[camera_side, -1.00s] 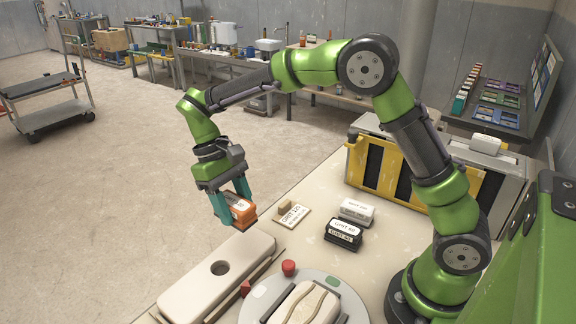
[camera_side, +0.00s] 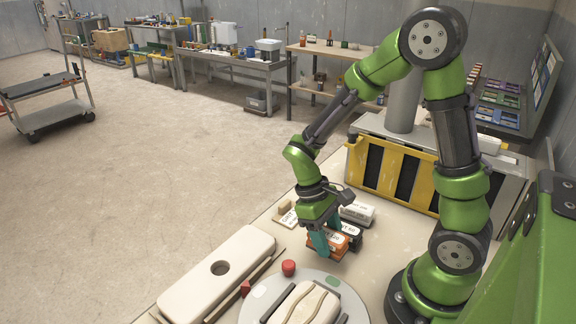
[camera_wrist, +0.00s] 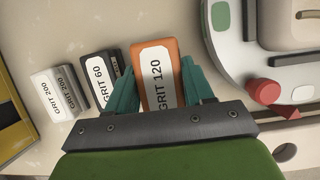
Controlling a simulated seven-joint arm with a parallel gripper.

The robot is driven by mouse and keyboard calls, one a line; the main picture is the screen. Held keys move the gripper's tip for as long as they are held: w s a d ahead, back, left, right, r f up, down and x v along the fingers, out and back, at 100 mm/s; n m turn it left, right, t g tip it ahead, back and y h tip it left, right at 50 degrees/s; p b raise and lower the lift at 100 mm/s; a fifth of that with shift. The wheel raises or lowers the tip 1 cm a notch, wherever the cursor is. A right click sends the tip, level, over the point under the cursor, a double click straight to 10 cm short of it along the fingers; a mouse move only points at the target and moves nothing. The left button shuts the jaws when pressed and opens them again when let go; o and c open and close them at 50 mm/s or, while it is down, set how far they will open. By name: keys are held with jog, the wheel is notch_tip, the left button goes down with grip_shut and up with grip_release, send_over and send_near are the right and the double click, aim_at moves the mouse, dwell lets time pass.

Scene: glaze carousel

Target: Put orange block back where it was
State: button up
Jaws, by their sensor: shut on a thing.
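The orange block (camera_side: 325,248), labelled GRIT 120, is between the teal fingers of my gripper (camera_side: 328,236). It also shows in the wrist view (camera_wrist: 157,60), with one finger on each long side. My gripper is shut on it and points down. The orange block is beside the black GRIT 60 block (camera_wrist: 102,72), at or just above the bench top; I cannot tell if it touches the bench. In the side view the black block (camera_side: 352,232) is partly hidden by my gripper. A pale GRIT 200 block (camera_wrist: 53,98) stands beyond the black one.
A card with a small tan block (camera_side: 284,208) lies left of my gripper, partly hidden. A round plate (camera_side: 345,293) with a red knob (camera_side: 289,267) is in front. A long cream piece with a hole (camera_side: 240,255) is at the left. A yellow-fronted rack (camera_side: 390,172) stands behind.

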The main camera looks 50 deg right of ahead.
jog(key=shift+f, duration=2)
jog(key=shift+f, duration=0.1)
jog(key=o, duration=1.2)
jog(key=v, duration=1.1)
jog(key=shift+s+a+r+m+t+y, duration=0.35)
jog(key=shift+s+a+r+m+t, duration=0.3)
jog(key=shift+r+t, duration=1.5)
jog(key=shift+s+a+r+m+t+y, duration=0.3)
jog(key=shift+s+a+r+m+t, duration=0.35)
jog(key=shift+r+t, duration=1.45)
jog(key=shift+s+a+r+m+t+y, duration=0.4)
jog(key=shift+s+r+m+t, duration=0.4)
jog(key=shift+r+t, duration=1.35)
